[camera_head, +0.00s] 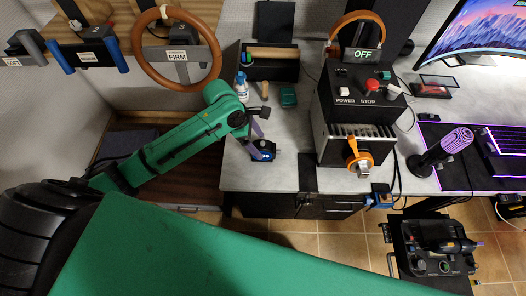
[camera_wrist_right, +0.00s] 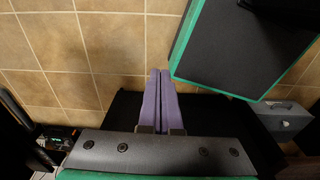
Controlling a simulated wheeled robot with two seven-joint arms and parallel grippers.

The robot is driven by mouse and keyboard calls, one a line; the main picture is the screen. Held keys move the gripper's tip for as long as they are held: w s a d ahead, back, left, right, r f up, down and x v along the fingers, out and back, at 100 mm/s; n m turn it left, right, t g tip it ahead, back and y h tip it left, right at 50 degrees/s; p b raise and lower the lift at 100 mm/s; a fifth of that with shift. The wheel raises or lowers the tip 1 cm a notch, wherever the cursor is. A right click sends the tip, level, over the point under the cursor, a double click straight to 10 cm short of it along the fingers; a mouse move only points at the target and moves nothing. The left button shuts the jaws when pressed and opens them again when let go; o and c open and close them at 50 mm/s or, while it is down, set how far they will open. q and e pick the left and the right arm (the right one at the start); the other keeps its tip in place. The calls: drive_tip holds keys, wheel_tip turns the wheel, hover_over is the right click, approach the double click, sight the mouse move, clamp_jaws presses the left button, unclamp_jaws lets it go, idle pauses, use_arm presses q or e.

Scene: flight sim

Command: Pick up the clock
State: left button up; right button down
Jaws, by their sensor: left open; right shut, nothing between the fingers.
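A small dark blue and black object (camera_head: 265,150), which looks like the clock, sits on the grey desk near its front left edge. My left gripper (camera_head: 254,143) has its purple fingers apart and points down right at this object. The fingers overlap it in the view, so I cannot tell whether they touch it. The clock's face is too small to read. In the right wrist view, my right gripper (camera_wrist_right: 158,85) has its two purple fingers pressed together with nothing between them, above the tiled floor.
A white-blue bottle (camera_head: 241,86) and a green block (camera_head: 288,97) stand behind the clock. A black control box with an OFF display (camera_head: 362,90) stands to the right. A steering wheel (camera_head: 176,47) hangs at the left. The desk (camera_head: 290,165) is bare just right of the clock.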

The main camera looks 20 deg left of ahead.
use_arm(q)
drive_tip(key=x, duration=0.3)
drive_tip(key=w+x, duration=0.1)
drive_tip(key=x, duration=0.2)
drive_tip(key=shift+w, duration=0.1)
drive_tip(key=shift+d+f, duration=0.1)
drive_tip(key=shift+f, duration=0.15)
drive_tip(key=c, duration=0.5)
clamp_jaws()
use_arm(e)
drive_tip(key=w, duration=0.3)
drive_tip(key=shift+a+r, duration=0.2)
drive_tip(key=shift+r, duration=0.05)
